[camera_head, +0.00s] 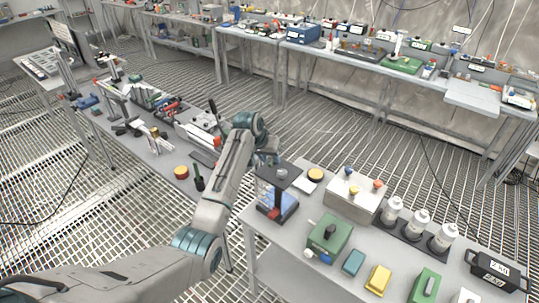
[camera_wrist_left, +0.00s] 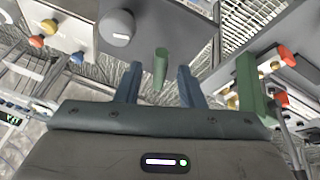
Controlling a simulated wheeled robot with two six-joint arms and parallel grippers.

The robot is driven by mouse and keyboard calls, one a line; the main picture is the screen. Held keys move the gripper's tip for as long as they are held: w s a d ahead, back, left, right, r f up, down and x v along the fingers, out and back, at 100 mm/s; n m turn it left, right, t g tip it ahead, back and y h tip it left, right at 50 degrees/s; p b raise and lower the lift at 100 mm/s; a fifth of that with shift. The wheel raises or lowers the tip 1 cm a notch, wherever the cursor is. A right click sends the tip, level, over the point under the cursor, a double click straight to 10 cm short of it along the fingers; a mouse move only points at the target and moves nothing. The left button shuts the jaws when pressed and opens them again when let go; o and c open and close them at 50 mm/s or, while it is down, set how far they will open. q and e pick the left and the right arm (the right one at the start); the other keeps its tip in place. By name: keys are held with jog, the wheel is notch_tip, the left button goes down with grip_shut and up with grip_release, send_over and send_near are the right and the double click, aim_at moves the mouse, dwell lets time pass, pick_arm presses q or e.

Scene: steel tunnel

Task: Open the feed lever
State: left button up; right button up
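My left gripper (camera_head: 268,157) reaches from the left to a small bench machine with a dark flat top (camera_head: 283,175) and a round grey knob on it. In the left wrist view the gripper (camera_wrist_left: 160,88) is open, its two blue-grey fingers apart. A green rod (camera_wrist_left: 160,68) stands between the fingers and looks like the feed lever's handle. Gaps show on both sides of it, and I cannot tell its depth between the fingers. The round knob (camera_wrist_left: 117,27) is just beyond the left finger. In the head view the rod is hidden. My right gripper is out of view.
A white box with coloured knobs (camera_head: 354,194) stands right of the machine, with white bottles (camera_head: 419,222) beyond. A green box (camera_head: 328,237) sits nearer. In the wrist view a green bar (camera_wrist_left: 250,88) is close to the gripper's right side.

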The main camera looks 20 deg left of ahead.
pick_arm(q)
jog(key=shift+w+f, duration=0.1)
jog(key=shift+f, duration=0.1)
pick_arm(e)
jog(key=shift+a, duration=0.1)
pick_arm(q)
jog(key=shift+c, duration=0.4)
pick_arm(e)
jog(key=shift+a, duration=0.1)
pick_arm(q)
grip_shut()
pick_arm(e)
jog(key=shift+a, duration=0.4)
